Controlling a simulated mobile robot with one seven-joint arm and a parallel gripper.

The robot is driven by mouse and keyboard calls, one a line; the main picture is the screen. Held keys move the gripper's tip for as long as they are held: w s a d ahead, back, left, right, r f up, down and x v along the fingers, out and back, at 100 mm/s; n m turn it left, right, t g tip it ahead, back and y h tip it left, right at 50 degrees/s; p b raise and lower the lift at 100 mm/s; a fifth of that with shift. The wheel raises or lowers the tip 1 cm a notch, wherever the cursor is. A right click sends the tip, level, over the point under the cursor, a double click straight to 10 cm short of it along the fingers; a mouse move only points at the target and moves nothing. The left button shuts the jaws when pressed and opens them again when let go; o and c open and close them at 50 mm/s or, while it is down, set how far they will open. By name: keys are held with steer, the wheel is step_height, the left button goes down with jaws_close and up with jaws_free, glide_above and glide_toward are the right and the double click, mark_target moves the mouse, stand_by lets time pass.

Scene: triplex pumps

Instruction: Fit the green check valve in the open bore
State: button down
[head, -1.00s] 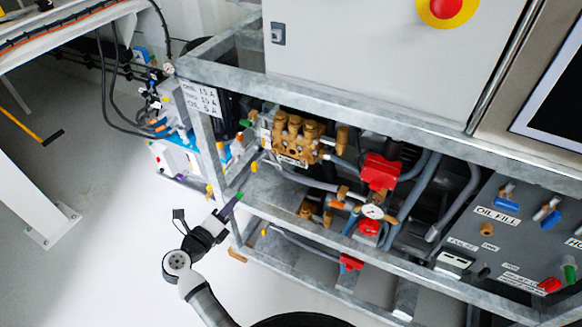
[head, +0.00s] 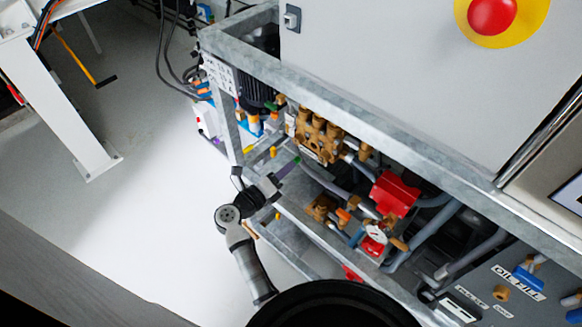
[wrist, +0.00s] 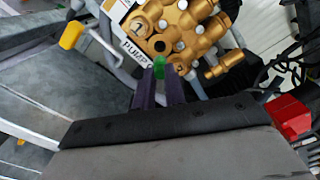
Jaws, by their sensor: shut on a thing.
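My gripper (head: 290,165) has purple fingers, and in the wrist view the fingers (wrist: 158,92) are shut on the small green check valve (wrist: 159,66). The valve sticks out past the fingertips, close in front of the lower edge of the brass pump (wrist: 188,30). I cannot tell whether it touches the pump. In the head view the brass pump (head: 318,135) is just above and right of my gripper. The pump face has several round ports and numbered marks.
A galvanized frame rail (head: 330,97) runs above the pump. A red block (head: 395,193), a gauge (head: 375,232) and grey hoses lie to the right. A yellow cap (wrist: 71,35) is left of the pump label. Floor (head: 130,220) is free at left.

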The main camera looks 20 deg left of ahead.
mark_target(297, 158)
stand_by(0.3)
steer(key=shift+x, duration=2.4)
steer(key=shift+p+x, duration=0.55)
steer(key=shift+x, duration=1.35)
stand_by(1.2)
stand_by(0.4)
steer(key=c, duration=1.4)
jaws_free()
